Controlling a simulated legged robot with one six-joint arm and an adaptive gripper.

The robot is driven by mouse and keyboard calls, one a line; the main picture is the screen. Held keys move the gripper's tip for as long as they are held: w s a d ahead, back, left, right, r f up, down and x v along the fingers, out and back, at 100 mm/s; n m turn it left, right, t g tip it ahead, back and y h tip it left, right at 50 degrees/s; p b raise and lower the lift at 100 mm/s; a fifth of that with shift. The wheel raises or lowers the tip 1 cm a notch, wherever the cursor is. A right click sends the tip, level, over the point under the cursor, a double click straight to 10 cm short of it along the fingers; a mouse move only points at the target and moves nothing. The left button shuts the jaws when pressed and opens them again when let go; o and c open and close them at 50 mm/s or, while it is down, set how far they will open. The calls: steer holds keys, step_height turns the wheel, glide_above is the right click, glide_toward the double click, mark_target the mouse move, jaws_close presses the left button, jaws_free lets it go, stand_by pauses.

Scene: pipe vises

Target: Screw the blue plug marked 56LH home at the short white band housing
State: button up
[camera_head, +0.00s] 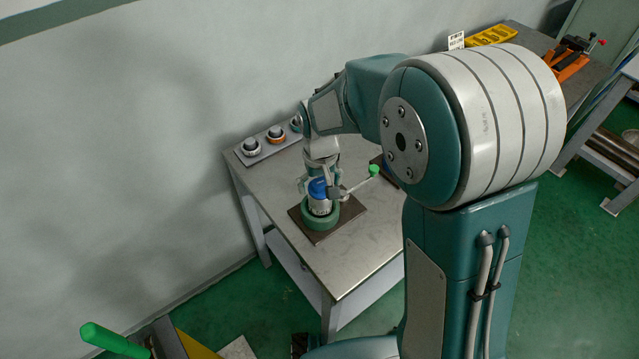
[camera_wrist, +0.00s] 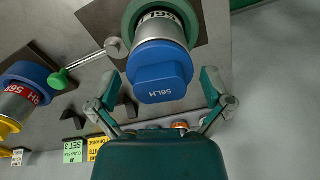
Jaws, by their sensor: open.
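The blue plug marked 56LH (camera_wrist: 160,72) stands at the mouth of a short housing (camera_wrist: 160,28) with a white band lettered 56LH. How deep the plug sits cannot be told. In the head view the plug (camera_head: 317,187) is on top of the housing (camera_head: 320,207). The housing stands upright in a green round vise (camera_head: 319,221). My gripper (camera_head: 319,188) is above the plug, its fingers spread on either side. In the wrist view my gripper (camera_wrist: 161,82) is open, with visible gaps between fingers and plug.
A vise lever with a green knob (camera_head: 373,169) sticks out near my gripper. A rack (camera_head: 267,147) with several round parts sits at the wall side. The front tabletop is clear.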

mark_target(320, 182)
step_height(320, 182, up, 12)
stand_by(0.6)
steer(key=shift+w+f, duration=0.1)
steer(key=shift+f, duration=0.1)
steer(key=c, duration=0.6)
steer(key=shift+s+f+n, duration=0.25)
steer(key=shift+f+n, duration=0.45)
steer(key=shift+n, duration=0.4)
steer(key=shift+f, duration=4)
steer(key=shift+s, duration=0.1)
steer(key=c, duration=0.7)
